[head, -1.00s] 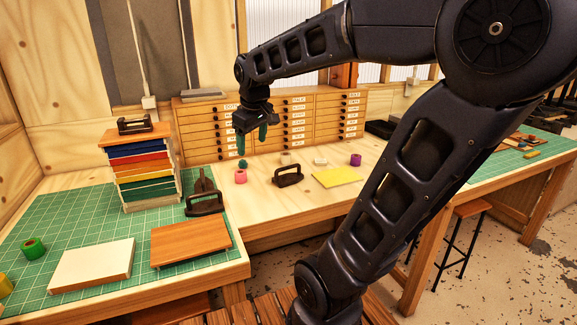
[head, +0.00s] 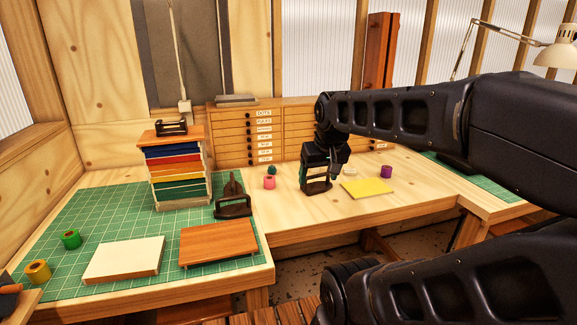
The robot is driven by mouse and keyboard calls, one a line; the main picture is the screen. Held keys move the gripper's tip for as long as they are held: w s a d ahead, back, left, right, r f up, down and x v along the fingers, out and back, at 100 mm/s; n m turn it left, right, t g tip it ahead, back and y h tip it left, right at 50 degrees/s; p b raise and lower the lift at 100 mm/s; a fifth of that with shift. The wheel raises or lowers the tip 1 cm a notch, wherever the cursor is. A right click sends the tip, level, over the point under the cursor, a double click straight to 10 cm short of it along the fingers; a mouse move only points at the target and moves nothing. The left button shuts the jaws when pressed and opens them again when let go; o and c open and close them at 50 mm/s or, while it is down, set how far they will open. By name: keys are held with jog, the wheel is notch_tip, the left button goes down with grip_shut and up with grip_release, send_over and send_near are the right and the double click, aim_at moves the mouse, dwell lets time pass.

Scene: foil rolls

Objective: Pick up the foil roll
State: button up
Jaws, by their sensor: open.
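The task does not say which foil roll, and several small coloured rolls are in the head view. A pink roll (head: 270,182) stands on the wooden worktop with a teal roll (head: 272,170) just behind it. A purple roll (head: 386,172) stands further right. A green roll (head: 70,239) and a gold roll (head: 38,271) are on the green mat at left. My gripper (head: 318,182) is open and low over the worktop, between the pink and purple rolls. Its fingers overlap a dark handled tool, so contact is unclear. The cream roll seen earlier is hidden, probably behind my gripper.
A yellow sheet (head: 367,188) lies right of my gripper. A small pale block (head: 350,170) is behind it. Drawers (head: 232,135) stand at the back. A coloured stack (head: 180,177), a dark tool (head: 233,204) and two boards (head: 218,243) occupy the left mat.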

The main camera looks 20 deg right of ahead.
jog(key=shift+w, duration=0.1)
jog(key=w+a+n+g+h, duration=0.1)
jog(key=w+a+n+g, duration=0.1)
jog(key=w+n, duration=1.7)
jog(key=w+a+f+n, duration=0.1)
jog(key=w+f, duration=0.3)
jog(key=w, duration=0.4)
jog(key=w+a+f+n+g, duration=0.1)
jog(key=w+f+n, duration=0.3)
jog(key=w, duration=0.5)
jog(key=w+a+f+n, duration=0.2)
jog(key=w+f, duration=0.4)
jog(key=w, duration=0.3)
jog(key=shift+n, duration=0.5)
send_over(269, 177)
jog(key=a, duration=0.1)
jog(key=f, duration=0.5)
jog(key=shift+s+a, duration=0.15)
jog(key=shift+s, duration=0.1)
jog(key=shift+w+d+f, duration=0.1)
jog(key=shift+d+f, duration=0.15)
jog(key=shift+f, duration=0.6)
jog(key=shift+d+f, duration=0.2)
jog(key=shift+f, duration=0.7)
jog(key=shift+w+d+f, duration=0.1)
jog(key=shift+d+f, duration=0.15)
jog(key=shift+f, duration=0.6)
jog(key=c, duration=1.1)
